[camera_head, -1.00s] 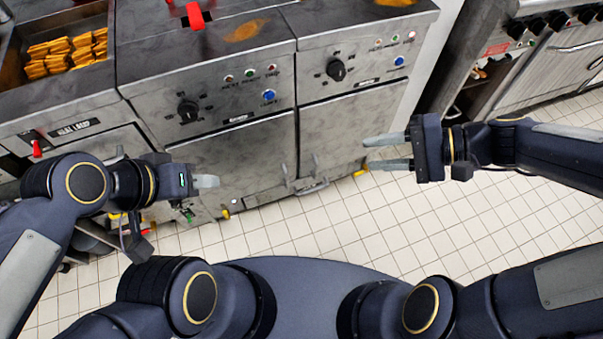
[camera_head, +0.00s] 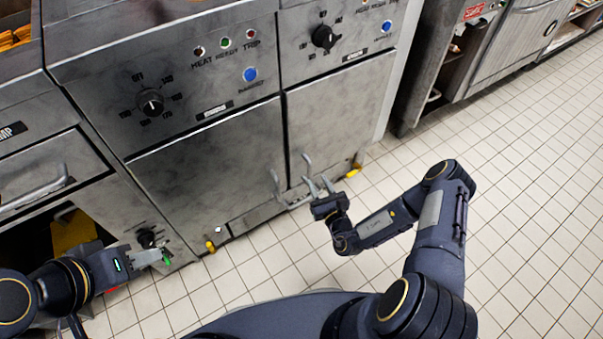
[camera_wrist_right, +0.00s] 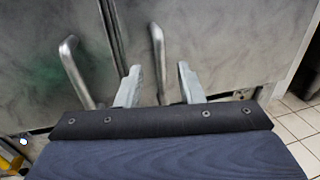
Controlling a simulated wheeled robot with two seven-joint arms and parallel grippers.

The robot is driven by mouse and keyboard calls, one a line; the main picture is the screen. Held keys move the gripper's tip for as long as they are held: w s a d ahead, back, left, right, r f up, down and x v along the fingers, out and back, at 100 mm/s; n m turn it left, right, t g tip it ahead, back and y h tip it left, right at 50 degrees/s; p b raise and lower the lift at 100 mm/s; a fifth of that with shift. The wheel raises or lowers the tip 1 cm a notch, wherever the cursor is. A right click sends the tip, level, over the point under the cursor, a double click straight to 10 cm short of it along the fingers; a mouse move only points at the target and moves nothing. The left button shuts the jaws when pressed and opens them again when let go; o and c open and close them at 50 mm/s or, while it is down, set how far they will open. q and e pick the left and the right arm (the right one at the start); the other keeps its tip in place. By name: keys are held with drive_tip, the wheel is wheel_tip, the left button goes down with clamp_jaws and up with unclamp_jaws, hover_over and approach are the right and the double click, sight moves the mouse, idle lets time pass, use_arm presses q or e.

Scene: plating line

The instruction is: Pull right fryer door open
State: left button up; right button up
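The right fryer door (camera_head: 345,112) is a grey metal panel below the right control panel, and it looks shut. Its upright bar handle (camera_head: 307,165) is at its lower left edge, beside the left door's handle (camera_head: 276,184). My right gripper (camera_head: 317,182) is open at the right door's handle. In the right wrist view the right door's handle (camera_wrist_right: 157,55) runs down between the two fingers of the gripper (camera_wrist_right: 160,80), with a gap visible on both sides. Contact cannot be told. My left gripper (camera_head: 158,256) is low at the left, its finger gap unclear.
The left fryer door (camera_head: 215,160) is closed beside the right one. An open compartment with a yellow item (camera_head: 73,232) lies at the lower left. Another appliance (camera_head: 500,50) stands across a gap at the right. The tiled floor (camera_head: 520,200) in front is clear.

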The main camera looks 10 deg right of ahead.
sight(311, 169)
drive_tip(key=w, duration=0.2)
drive_tip(key=w+b, duration=0.1)
drive_tip(key=w, duration=0.1)
drive_tip(key=w+a+b, duration=0.1)
drive_tip(key=w, duration=0.1)
drive_tip(key=shift+w, duration=0.7)
clamp_jaws()
